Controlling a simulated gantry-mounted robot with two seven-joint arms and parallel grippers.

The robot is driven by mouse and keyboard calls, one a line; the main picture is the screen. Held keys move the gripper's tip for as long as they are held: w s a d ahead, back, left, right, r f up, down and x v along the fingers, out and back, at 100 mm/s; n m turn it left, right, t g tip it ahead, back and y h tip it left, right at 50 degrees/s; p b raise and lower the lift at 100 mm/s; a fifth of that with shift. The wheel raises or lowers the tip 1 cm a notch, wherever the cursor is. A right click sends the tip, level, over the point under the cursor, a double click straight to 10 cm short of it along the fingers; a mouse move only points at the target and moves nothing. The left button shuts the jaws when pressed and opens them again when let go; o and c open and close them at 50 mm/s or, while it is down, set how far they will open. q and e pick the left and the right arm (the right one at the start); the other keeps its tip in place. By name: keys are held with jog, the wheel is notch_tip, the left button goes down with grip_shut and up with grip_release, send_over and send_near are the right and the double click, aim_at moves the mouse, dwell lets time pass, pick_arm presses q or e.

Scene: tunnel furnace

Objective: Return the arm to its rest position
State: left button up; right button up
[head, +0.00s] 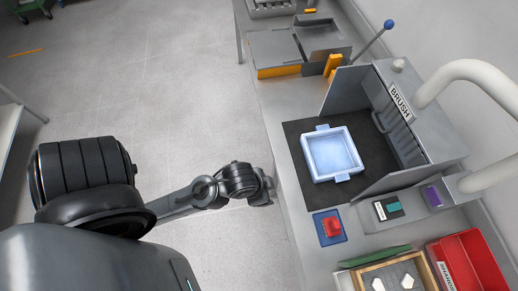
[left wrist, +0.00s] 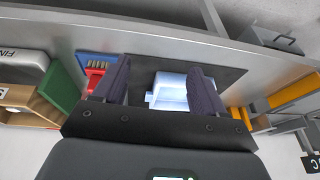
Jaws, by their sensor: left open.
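My left arm reaches in from the left in the head view, and its gripper (head: 264,191) is beside the bench's front edge, over the floor side. In the left wrist view the two dark fingers of my left gripper (left wrist: 162,85) stand apart with nothing held between them. A pale blue square tray (head: 335,155) with two side tabs lies on the black mat (head: 300,138), apart from the gripper. It also shows beyond the fingers in the left wrist view (left wrist: 170,90). My right gripper is not in view.
The metal bench (head: 275,112) runs along the right. Open floor (head: 190,85) lies left of the bench.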

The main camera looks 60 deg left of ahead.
pick_arm(q)
jog(key=shift+s+a+n, duration=0.4)
jog(key=shift+s+n, duration=0.35)
jog(key=shift+n, duration=0.15)
jog(key=shift+r, duration=0.15)
notch_tip(320, 180, up, 15)
jog(key=p, duration=1.5)
jog(key=shift+r, duration=0.2)
